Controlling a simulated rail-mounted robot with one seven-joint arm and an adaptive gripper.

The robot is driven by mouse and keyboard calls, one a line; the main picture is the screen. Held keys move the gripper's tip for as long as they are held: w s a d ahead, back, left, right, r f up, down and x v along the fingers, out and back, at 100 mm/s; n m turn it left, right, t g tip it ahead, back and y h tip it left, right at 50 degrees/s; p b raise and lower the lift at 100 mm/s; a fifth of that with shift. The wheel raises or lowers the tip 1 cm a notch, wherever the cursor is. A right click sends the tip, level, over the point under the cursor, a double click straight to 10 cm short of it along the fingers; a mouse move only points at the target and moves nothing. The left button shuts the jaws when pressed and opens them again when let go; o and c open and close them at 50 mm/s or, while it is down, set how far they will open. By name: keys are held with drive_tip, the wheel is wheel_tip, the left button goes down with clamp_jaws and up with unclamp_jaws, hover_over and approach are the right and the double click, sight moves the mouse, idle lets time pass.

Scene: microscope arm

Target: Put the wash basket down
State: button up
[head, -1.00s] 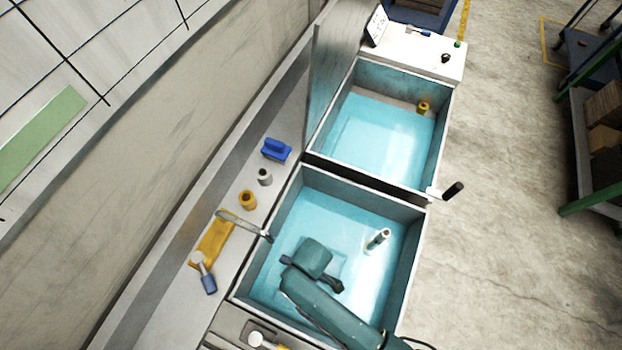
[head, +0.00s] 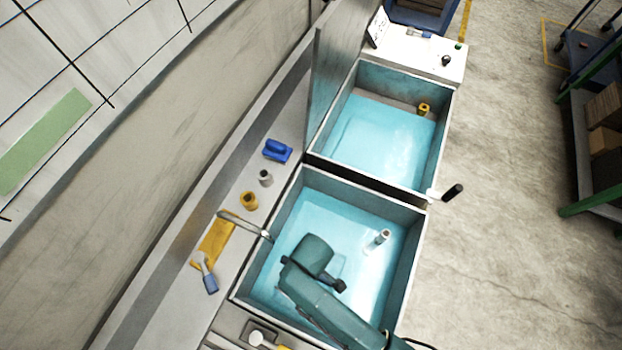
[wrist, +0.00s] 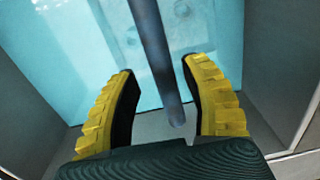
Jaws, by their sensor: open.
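No wash basket shows clearly in either view. My gripper (wrist: 158,66) is open in the wrist view, with its two yellow ribbed fingers apart. A dark grey rod (wrist: 153,40) runs between the fingers with a gap on each side. I cannot tell whether it belongs to the basket. In the head view my arm reaches over the near tank (head: 415,260), and its wrist hides the fingers and what lies beneath them. The tank holds light blue liquid. A grey upright tube (head: 378,241) stands in it, right of my wrist.
The far tank (head: 448,130) also holds blue liquid, with a small yellow piece (head: 423,109) in a corner. A blue block (head: 277,150), a yellow ring (head: 249,201) and a yellow cloth (head: 214,243) lie on the left ledge. A black-handled lever (head: 452,193) juts out right.

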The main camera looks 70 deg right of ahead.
wheel_tip(320, 180, up, 8)
drive_tip(key=shift+p, duration=0.35)
drive_tip(key=shift+d, duration=0.1)
